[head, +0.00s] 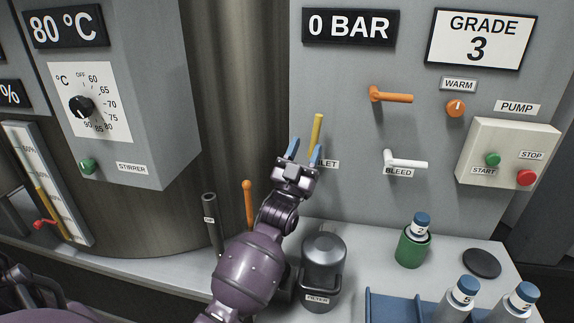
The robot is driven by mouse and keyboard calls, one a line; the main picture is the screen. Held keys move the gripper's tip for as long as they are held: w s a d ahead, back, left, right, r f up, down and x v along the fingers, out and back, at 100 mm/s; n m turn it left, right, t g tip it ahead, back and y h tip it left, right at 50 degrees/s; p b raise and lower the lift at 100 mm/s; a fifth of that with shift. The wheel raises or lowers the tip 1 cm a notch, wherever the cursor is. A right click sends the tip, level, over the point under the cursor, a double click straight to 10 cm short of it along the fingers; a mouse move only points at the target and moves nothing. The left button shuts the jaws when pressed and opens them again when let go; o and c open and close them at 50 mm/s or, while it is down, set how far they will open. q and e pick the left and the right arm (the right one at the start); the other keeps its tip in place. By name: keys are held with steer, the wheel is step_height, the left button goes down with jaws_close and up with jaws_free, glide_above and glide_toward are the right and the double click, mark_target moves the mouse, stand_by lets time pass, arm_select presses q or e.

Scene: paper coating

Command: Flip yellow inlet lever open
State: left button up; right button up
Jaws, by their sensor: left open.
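The yellow inlet lever (317,132) is on the grey panel, its handle pointing up and leaning slightly right. A label reading "...LET" is partly hidden beside my gripper. My left gripper (304,152) is at the lower part of the lever, with its blue-tipped fingers open and apart. The lever's handle rises just behind and above the fingertips; its base is hidden by the gripper. I cannot tell whether a finger touches it. My right gripper is not in view.
An orange lever (392,95) and a white bleed lever (406,161) both point right on the same panel. Below stand a dark filter canister (324,262), a green holder (412,250) with a bottle, and a blue rack (392,308). An orange-handled rod (248,205) stands left of my arm.

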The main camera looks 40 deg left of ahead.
arm_select(q)
steer(key=s, duration=0.9)
steer(key=shift+d+p, duration=0.3)
steer(key=shift+d, duration=0.15)
steer(key=shift+s, duration=0.1)
steer(key=shift+c, duration=0.3)
